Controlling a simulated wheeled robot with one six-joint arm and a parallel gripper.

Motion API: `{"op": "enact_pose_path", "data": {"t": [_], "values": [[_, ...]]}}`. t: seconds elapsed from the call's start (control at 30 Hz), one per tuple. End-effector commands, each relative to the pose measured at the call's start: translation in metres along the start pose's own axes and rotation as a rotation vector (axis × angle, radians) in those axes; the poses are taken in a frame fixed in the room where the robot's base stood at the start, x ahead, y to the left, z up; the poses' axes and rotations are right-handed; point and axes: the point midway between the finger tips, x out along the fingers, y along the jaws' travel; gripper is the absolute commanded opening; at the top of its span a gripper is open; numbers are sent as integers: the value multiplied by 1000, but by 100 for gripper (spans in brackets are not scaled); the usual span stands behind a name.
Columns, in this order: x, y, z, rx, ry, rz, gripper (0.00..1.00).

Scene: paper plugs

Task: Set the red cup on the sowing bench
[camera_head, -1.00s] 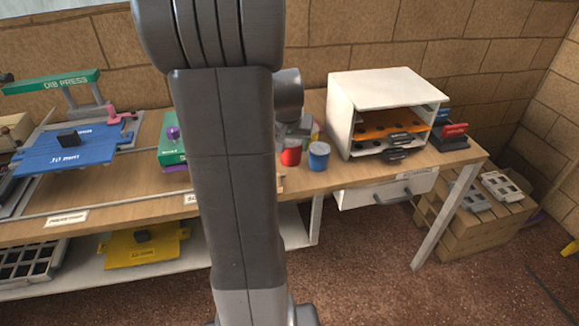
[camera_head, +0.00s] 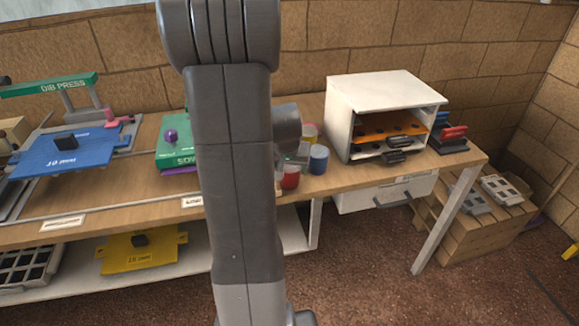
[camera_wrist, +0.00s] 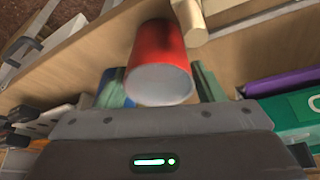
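The red cup (camera_head: 290,178) is near the front edge of the long wooden bench (camera_head: 330,180), just right of my arm in the head view. My gripper (camera_head: 298,160) is at its top, partly hidden behind my arm. In the wrist view the red cup (camera_wrist: 158,50) sits between my fingers, its pale round end facing the camera, and the gripper appears shut on it. I cannot tell whether the cup touches the bench. The bench labels are too small to read.
A blue cup (camera_head: 318,158) stands close right of the red cup, with a yellow one (camera_head: 309,131) behind. A white cabinet (camera_head: 385,88) with an orange tray stands further right. A green box (camera_head: 174,150) and blue plate (camera_head: 62,150) are left of my arm. The bench front is mostly clear.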

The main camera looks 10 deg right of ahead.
Motion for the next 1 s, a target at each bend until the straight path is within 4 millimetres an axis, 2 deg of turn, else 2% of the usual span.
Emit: {"op": "enact_pose_path", "data": {"t": [0.03,0.07,0.1,0.37,0.5,0.67,1.0], "values": [[0,0,0,0,0,0,72],[-1,0,0,0,0,0,78],[-1,0,0,0,0,0,79],[-1,0,-1,0,0,0,79],[-8,0,-3,0,1,0,79],[-33,0,-3,0,5,-1,79],[-97,0,-2,0,4,-1,79]]}}
